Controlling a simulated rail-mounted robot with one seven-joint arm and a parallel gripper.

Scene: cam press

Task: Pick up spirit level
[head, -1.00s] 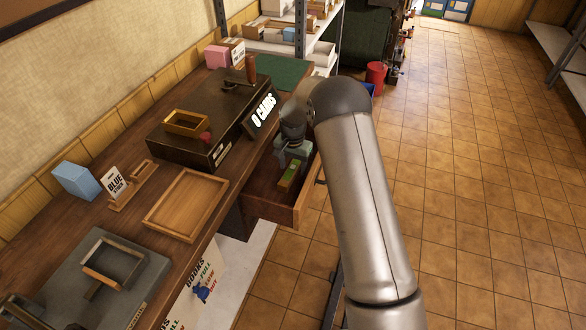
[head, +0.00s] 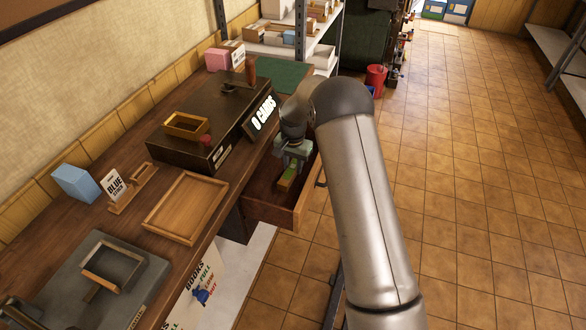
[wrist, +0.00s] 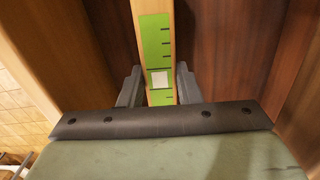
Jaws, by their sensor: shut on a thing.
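The spirit level is a wooden bar with a green, black-marked face and a small white patch. In the head view the spirit level (head: 287,180) is in the open drawer (head: 270,213), under my gripper (head: 291,159). In the wrist view the spirit level (wrist: 156,45) runs up the middle of the picture, between the two grey fingers of my gripper (wrist: 159,86). The fingers are shut on it from both sides. Its near end is hidden behind the gripper body. I cannot tell whether it is clear of the drawer floor.
The drawer walls stand close around the gripper. Above the drawer is the counter with a dark press box (head: 190,140) and its "0 CARDS" display (head: 262,115). A wooden tray (head: 185,207) and a blue block (head: 75,182) lie on the counter. The tiled floor at right is open.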

